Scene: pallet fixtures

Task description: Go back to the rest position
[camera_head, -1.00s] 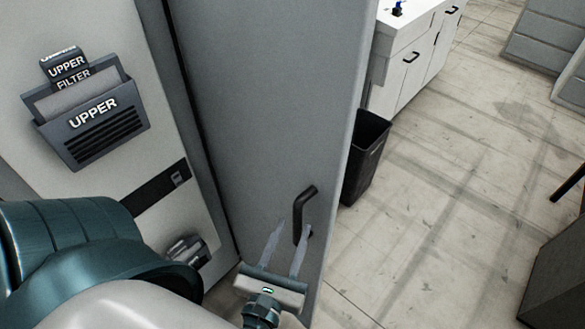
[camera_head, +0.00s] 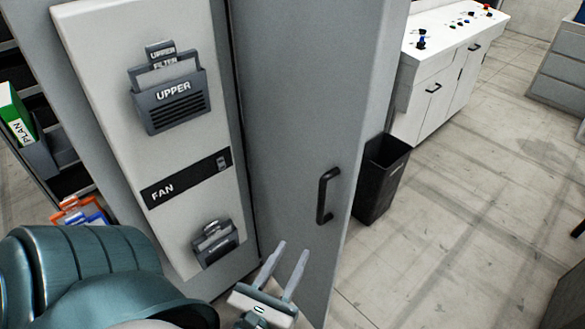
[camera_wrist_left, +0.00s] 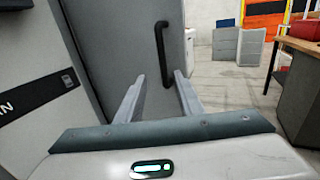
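My left gripper (camera_head: 281,263) is in the lower middle of the head view, its two fingers apart and empty. It is in front of the grey cabinet door (camera_head: 300,90), below and left of the black door handle (camera_head: 327,195), and appears apart from it. In the left wrist view the open fingers (camera_wrist_left: 160,92) point toward the door, with the handle (camera_wrist_left: 163,52) beyond them. The door stands open beside the cabinet panel (camera_head: 95,60). My right gripper shows in neither view.
The panel bears an upper filter holder (camera_head: 172,105), a fan switch strip (camera_head: 185,178) and a lower holder (camera_head: 215,245). A black bin (camera_head: 380,180) stands right of the door, by a white control console (camera_head: 435,85). The floor (camera_head: 460,210) at the right is clear.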

